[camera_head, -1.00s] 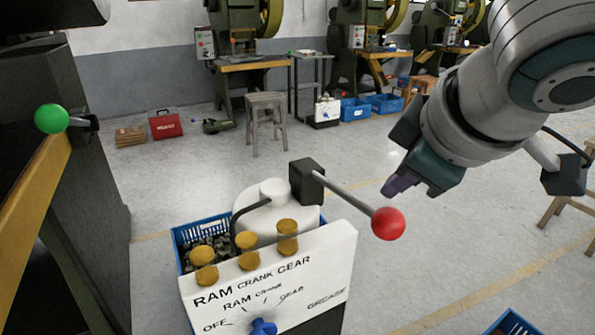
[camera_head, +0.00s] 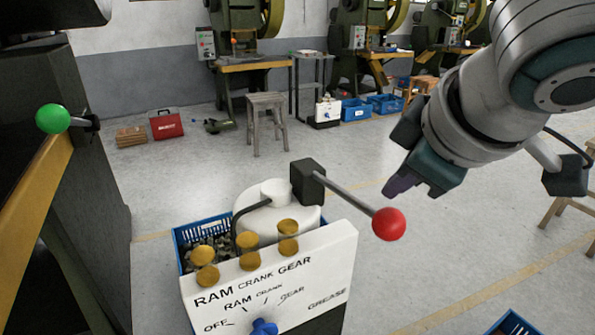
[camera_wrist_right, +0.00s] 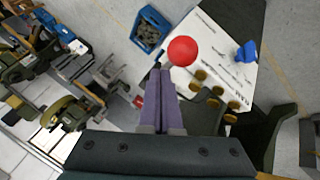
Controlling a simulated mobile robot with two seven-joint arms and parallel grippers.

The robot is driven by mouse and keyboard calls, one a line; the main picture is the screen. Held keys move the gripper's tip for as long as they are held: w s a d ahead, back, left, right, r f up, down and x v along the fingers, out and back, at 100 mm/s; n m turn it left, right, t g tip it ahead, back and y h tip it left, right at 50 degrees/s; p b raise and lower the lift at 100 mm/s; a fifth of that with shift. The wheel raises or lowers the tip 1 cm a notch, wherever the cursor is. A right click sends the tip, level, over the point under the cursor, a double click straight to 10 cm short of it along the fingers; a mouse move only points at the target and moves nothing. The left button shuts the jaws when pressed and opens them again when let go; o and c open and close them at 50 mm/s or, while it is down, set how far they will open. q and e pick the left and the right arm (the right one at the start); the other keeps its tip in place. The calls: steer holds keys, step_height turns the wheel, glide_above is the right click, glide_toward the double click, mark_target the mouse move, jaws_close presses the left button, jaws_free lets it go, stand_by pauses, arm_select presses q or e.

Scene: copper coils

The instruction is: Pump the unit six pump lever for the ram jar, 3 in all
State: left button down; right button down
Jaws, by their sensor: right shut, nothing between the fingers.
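The pump lever is a grey rod with a red ball knob (camera_head: 389,224), hinged at a dark block (camera_head: 308,180) on the white pump unit (camera_head: 275,290). The rod slants down to the right. The unit's front panel reads RAM, CRANK, GEAR and GREASE. Its blue selector knob (camera_head: 263,327) is at the bottom edge of the head view. My right gripper (camera_head: 394,190) is shut and empty, above the red knob and apart from it. In the right wrist view the red knob (camera_wrist_right: 182,51) shows just beyond the purple fingertips (camera_wrist_right: 160,75). My left gripper is not in view.
Several yellow caps (camera_head: 248,243) stand along the unit's top. A blue crate (camera_head: 187,234) is behind it at left. A dark machine with a green ball knob (camera_head: 52,119) stands at far left. A wooden stool (camera_head: 266,103) is farther back. The floor between is clear.

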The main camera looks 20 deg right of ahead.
mark_target(397, 218)
steer(key=shift+f, duration=0.1)
steer(key=shift+f, duration=0.3)
steer(key=shift+s+f, duration=0.15)
steer(key=shift+f, duration=0.35)
stand_by(0.7)
steer(key=shift+s+f+b, duration=0.1)
steer(key=shift+f+b, duration=0.35)
steer(key=shift+f, duration=0.3)
stand_by(0.5)
steer(key=shift+f, duration=0.3)
steer(key=shift+s+f+b, duration=0.1)
steer(key=shift+f+b, duration=0.25)
steer(key=shift+f, duration=0.15)
stand_by(0.5)
steer(key=shift+s+f, duration=0.1)
steer(key=shift+f, duration=0.5)
stand_by(0.3)
steer(key=shift+s+f+b, duration=0.1)
steer(key=shift+f+b, duration=0.4)
steer(key=shift+f, duration=0.1)
stand_by(0.8)
stand_by(0.3)
